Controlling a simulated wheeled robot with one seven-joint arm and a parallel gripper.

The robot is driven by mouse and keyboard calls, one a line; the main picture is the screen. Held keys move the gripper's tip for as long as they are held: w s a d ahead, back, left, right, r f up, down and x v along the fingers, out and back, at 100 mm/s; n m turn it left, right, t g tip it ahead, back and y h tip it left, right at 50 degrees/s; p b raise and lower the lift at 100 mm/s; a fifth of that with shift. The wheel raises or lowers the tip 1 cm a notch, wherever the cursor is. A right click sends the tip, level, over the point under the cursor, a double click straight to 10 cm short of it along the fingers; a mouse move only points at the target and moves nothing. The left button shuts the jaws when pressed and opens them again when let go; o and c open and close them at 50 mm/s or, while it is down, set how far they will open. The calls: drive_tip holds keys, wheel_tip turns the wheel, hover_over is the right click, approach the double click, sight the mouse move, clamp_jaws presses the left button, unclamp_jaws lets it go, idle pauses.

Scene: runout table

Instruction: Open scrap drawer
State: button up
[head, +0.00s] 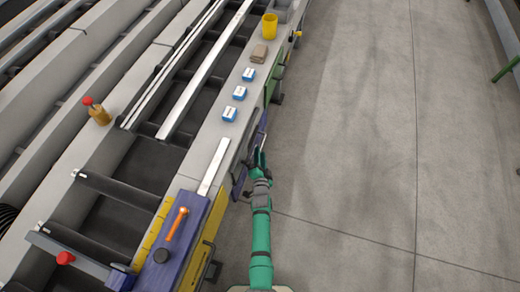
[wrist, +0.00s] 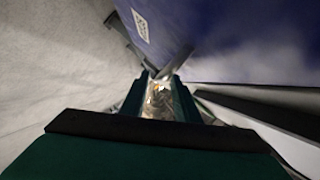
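My gripper (head: 259,158) is at the side of the runout table, low beside a dark blue-purple front (head: 241,174) that I take for the scrap drawer; my arm partly hides it. In the wrist view a large blue panel (wrist: 235,45) fills the upper right, and a narrower blue face with a white label (wrist: 142,26) stands beside it. My gripper's fingers (wrist: 160,98) stand apart, with crumpled, shiny, brownish material (wrist: 158,101) visible between them. I cannot tell its distance. No handle is clearly seen between the fingers.
Several blue-and-white boxes (head: 240,93), a brown block (head: 259,54) and a yellow cup (head: 269,27) stand on the table edge (head: 213,130). The grey floor (head: 350,130) to the right is clear.

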drive_tip(key=shift+x, duration=1.8)
clamp_jaws()
